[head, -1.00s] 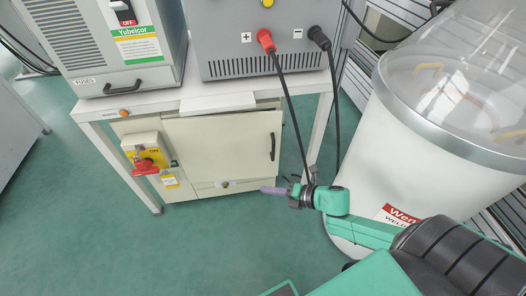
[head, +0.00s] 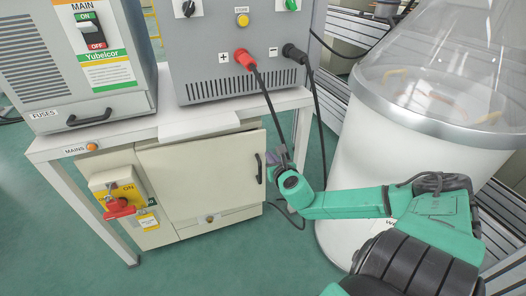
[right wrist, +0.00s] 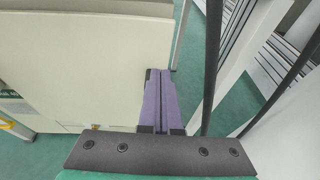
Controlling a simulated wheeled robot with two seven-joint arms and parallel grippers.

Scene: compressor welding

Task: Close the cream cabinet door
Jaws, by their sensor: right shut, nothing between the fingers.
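The cream cabinet door (head: 200,175) is under the white bench and stands slightly ajar, its top edge jutting out in front of the cabinet. A black handle (head: 259,168) is near its right edge. My right gripper (head: 273,159) is just right of the handle and partly hidden behind its own wrist. In the right wrist view its purple fingers (right wrist: 159,98) are shut and empty, beside the edge of the cream panel (right wrist: 75,60). I cannot tell whether they touch the door. My left gripper is not in view.
A red rotary switch (head: 119,208) juts out left of the door. Black cables (head: 318,125) hang from the grey power unit (head: 235,55) near my right gripper. A white drum (head: 370,150) with a clear cover stands on the right. Green floor (head: 255,265) in front is free.

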